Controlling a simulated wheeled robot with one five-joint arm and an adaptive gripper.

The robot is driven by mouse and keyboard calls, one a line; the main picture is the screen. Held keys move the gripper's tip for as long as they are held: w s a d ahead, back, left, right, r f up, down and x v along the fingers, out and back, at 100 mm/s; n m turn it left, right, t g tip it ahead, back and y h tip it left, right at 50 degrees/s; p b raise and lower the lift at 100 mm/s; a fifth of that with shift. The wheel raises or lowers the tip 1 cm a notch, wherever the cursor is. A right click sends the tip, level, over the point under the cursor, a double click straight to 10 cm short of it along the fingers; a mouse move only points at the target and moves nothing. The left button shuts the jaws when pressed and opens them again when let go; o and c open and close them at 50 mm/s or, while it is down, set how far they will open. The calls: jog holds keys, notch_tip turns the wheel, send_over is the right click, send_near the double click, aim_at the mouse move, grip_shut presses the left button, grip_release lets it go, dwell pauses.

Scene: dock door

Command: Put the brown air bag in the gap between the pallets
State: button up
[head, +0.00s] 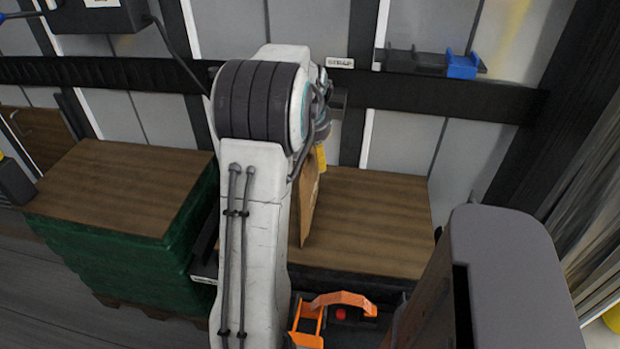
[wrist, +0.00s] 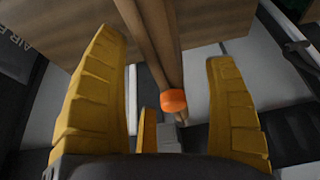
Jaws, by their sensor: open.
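The brown air bag (head: 306,205) stands edge-on beside my arm in the head view, in front of the right pallet's wooden top (head: 375,215). In the wrist view the bag (wrist: 152,45) is a narrow brown strip running down to an orange cap (wrist: 173,101). My gripper (wrist: 163,48) is open, with its yellow fingers on either side of the strip and apart from it. One yellow finger (head: 320,157) shows in the head view. The left pallet (head: 125,190) has a wooden top and green sides. My arm hides most of the gap between the pallets.
A dark rail (head: 430,97) crosses the grey wall behind the pallets, with a small shelf and a blue block (head: 462,65) above it. An orange-handled item (head: 340,300) is low in front. A dark post (head: 550,110) stands at the right.

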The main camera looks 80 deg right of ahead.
jog(key=shift+d+f, duration=0.15)
jog(key=shift+f, duration=0.25)
jog(key=c, duration=1.4)
